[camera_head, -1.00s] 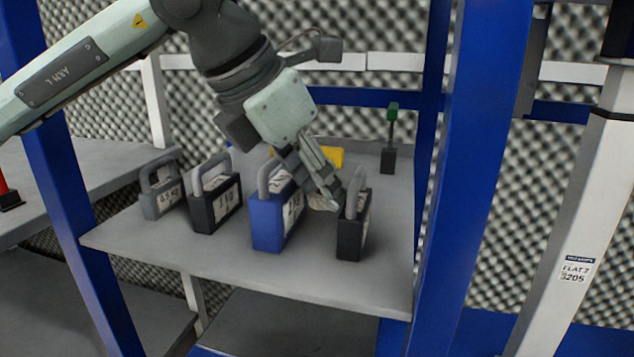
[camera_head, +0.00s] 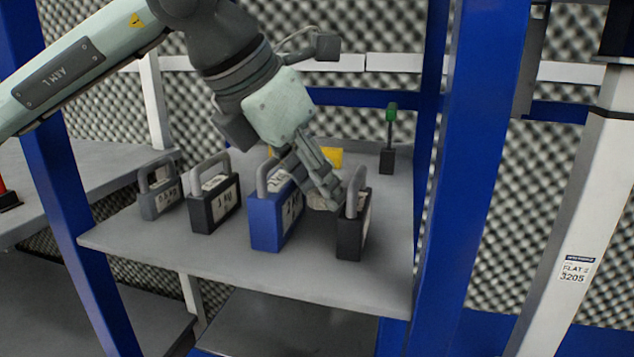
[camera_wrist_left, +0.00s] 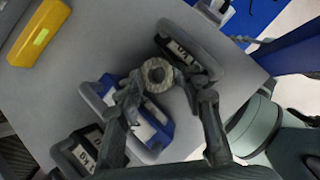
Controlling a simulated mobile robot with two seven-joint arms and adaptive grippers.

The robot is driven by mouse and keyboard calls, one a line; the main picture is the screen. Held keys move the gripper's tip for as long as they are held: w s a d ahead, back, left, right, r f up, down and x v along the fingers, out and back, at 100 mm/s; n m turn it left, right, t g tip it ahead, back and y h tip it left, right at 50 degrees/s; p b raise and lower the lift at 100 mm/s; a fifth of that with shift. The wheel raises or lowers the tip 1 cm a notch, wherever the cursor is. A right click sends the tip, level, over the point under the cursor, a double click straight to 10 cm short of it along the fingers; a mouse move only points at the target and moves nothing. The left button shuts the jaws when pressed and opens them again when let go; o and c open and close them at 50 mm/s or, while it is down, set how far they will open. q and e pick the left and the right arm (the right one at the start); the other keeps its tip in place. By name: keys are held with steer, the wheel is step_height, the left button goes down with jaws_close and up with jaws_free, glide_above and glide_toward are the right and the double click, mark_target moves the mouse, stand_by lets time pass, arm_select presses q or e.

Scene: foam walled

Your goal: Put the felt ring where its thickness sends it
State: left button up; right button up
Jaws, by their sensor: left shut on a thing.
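The felt ring (camera_wrist_left: 158,75) is a small grey-brown ring with a round hole, seen in the left wrist view. My left gripper (camera_head: 328,196) is shut on it, with one finger on each side in the left wrist view (camera_wrist_left: 160,85). In the head view the ring (camera_head: 319,203) is mostly hidden by the fingers. It is held between the blue handled block (camera_head: 268,220) and the rightmost black handled block (camera_head: 350,238); I cannot tell whether it touches the shelf. My right gripper is not in view.
A black handled block (camera_head: 212,208) and a grey one (camera_head: 158,203) stand to the left on the grey shelf (camera_head: 190,250). Behind are a yellow block (camera_head: 333,157) and a green-topped post (camera_head: 388,158). Blue uprights (camera_head: 470,180) flank the shelf.

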mark_target(316, 206)
arm_select(q)
steer(key=shift+s+f+g, duration=0.15)
steer(key=shift+s+f, duration=0.05)
steer(key=shift+f, duration=0.6)
steer(key=shift+s+f+g, duration=0.15)
steer(key=shift+s+f, duration=0.05)
steer(key=shift+f, duration=0.7)
steer(key=shift+c, duration=0.5)
steer(key=o, duration=0.8)
steer(key=shift+w+d+f, duration=0.1)
steer(key=shift+w+f, duration=0.05)
steer(key=shift+w, duration=0.25)
steer(key=shift+c, duration=0.2)
steer(key=shift+o, duration=0.4)
steer(key=shift+r, duration=0.4)
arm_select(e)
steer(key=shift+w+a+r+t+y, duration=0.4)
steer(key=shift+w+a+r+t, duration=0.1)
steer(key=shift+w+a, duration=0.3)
arm_select(q)
steer(key=shift+r, duration=0.1)
